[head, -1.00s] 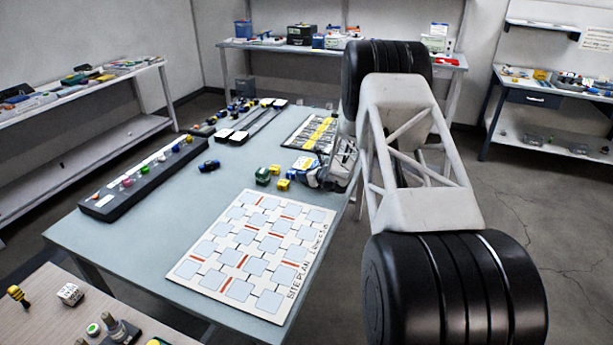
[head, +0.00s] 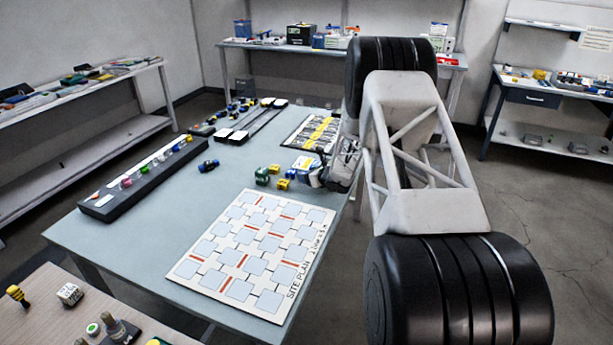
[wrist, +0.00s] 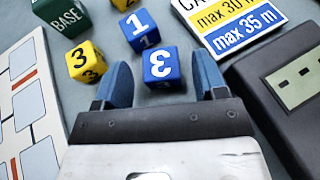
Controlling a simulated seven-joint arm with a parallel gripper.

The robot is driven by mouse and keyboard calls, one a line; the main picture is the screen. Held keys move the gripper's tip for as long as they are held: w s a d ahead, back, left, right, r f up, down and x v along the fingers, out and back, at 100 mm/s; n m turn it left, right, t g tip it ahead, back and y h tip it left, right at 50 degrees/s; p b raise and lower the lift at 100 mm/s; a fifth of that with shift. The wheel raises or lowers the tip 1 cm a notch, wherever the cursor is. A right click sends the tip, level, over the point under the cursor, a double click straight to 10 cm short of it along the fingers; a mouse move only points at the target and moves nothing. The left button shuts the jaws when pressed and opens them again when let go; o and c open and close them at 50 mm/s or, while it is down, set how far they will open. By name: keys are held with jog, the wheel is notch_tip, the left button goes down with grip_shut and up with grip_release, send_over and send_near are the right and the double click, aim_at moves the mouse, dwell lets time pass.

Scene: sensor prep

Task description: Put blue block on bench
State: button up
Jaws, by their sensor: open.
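In the head view my gripper (head: 335,176) is low over the right edge of the grey-blue bench (head: 150,235). The blue blocks are hard to make out there, close beside the gripper. A wooden-topped bench (head: 45,283) is at the lower left.
A yellow block (wrist: 86,62) and a green BASE block (wrist: 63,14) are left of the fingers. A sign card (wrist: 232,25) and a dark box (wrist: 290,90) are on the right. The site plan board (head: 250,255) lies in front. Bare bench top lies left of it.

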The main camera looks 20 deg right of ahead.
jog(key=v, duration=1)
jog(key=shift+s+d+r, duration=0.15)
jog(key=shift+s+r, duration=0.05)
jog(key=shift+s, duration=0.1)
jog(key=s+a+r+n+g+y, duration=0.1)
jog(key=s+a+r+n+g, duration=0.3)
jog(key=s+a+r+n, duration=0.55)
jog(key=s+a+r+n+g+y, duration=0.25)
jog(key=s+a+r+n, duration=0.45)
jog(key=s+a+r, duration=0.6)
jog(key=s+a+r+n+g+h, duration=0.1)
jog(key=s+n, duration=0.4)
jog(key=s, duration=0.5)
jog(key=s+a+r+n+g+h, duration=0.1)
jog(key=s+a+r+n+h, duration=0.1)
jog(key=s, duration=0.8)
jog(key=s+a+r+n+g+h, duration=0.1)
jog(key=s+a+n+h, duration=0.3)
jog(key=s+n, duration=0.4)
jog(key=shift+s+r+h, duration=0.7)
jog(key=shift+s+h, duration=0.15)
jog(key=shift+s, duration=0.3)
